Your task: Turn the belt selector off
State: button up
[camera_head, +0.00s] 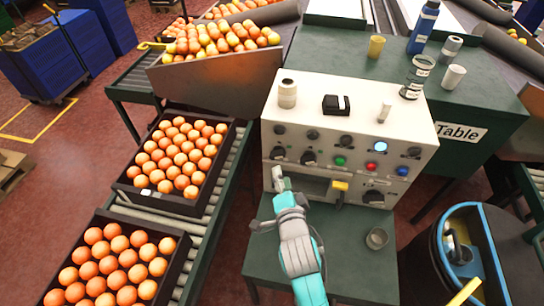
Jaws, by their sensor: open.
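A white control panel box (350,112) stands on the green table. Its front face carries dark round knobs, including one at the left (279,153) and a larger one beside it (308,157). I cannot read their labels, so I cannot tell which is the belt selector or how it is set. My gripper (281,178) is open at the lower left of the panel front, just below the left knob. I cannot tell whether it touches the panel. No object shows between its fingers.
Green, red and blue buttons, a lit white lamp (380,146) and a yellow-handled switch (340,186) share the panel. A blue-rimmed bin (447,215) is at right.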

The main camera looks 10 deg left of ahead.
aim_at(278, 158)
jog(key=x, duration=0.9)
jog(key=shift+w, duration=0.15)
jog(key=shift+d, duration=0.1)
grip_shut()
